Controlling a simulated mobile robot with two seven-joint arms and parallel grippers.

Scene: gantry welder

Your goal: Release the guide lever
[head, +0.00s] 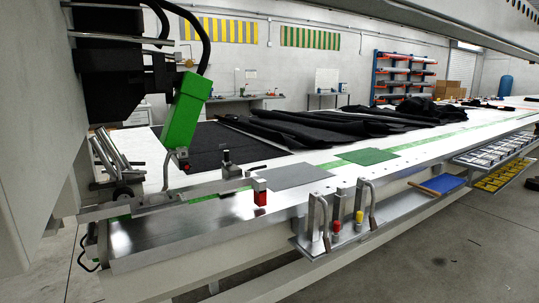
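A small metal clamp fitting (230,168) stands on the white bed, with a black knob on top and a short black-tipped lever (256,168) pointing right. It may be the guide lever; I cannot tell for sure. A green welding head (187,108) hangs tilted at the left, with a small grey part (181,158) under its lower end. A metal roller bracket (121,190) sits left of it on the bed edge. Neither of my grippers shows in the head view.
A red block (260,192) stands on the bed's front edge. A metal bracket (335,240) with upright handles and red and yellow knobs juts out in front. Grey (290,176) and green (367,156) sheets lie flat. Black fabric (330,122) lies behind. The floor at front right is clear.

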